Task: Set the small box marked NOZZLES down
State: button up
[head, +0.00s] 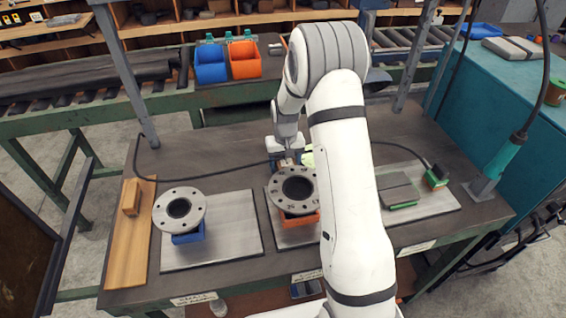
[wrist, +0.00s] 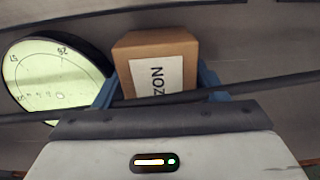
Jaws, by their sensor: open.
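The near side of the box is hidden by a dark cable and my gripper body. In the head view my gripper (head: 287,156) is low over the back middle of the bench, and the box is mostly hidden there.
A round pale dial (wrist: 60,75) lies just left of the box. A black cable (head: 225,167) crosses the bench. A flange (head: 294,187) on an orange block stands in front of my gripper; another flange (head: 180,207) on a blue block is left.

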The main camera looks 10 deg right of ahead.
jog(key=shift+r, duration=0.1)
jog(key=c, duration=1)
